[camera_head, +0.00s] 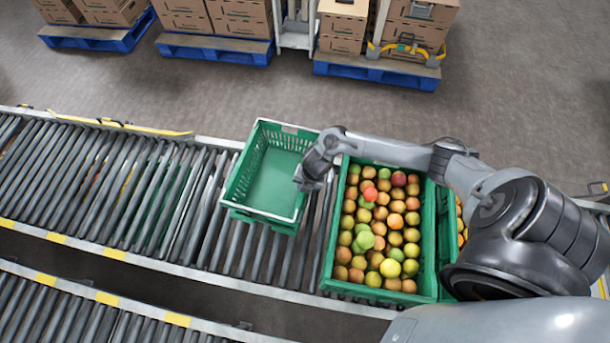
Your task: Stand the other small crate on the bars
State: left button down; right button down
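A small green crate (266,216) with a pale rim and slotted walls is over the roller bars (215,190) of the conveyor. It is empty. A further green edge shows below its near rim; I cannot tell whether that is a second crate underneath or its own base. My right gripper (307,184) is at the crate's right rim, coming in from the right. The fingertips are too small and overlapped to tell whether they are shut on the rim. I cannot tell whether the crate touches the bars. My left gripper is not in view.
The rollers to the left are clear. A second roller line (60,310) runs nearer. Blue pallets (215,50) with cartons stand behind.

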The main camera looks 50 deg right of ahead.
jog(key=shift+f, duration=0.15)
jog(key=c, duration=0.8)
grip_release()
jog(key=shift+c, duration=0.2)
jog(key=shift+f, duration=0.1)
jog(key=c, duration=0.3)
notch_tip(320, 180, up, 7)
jog(key=p, duration=0.7)
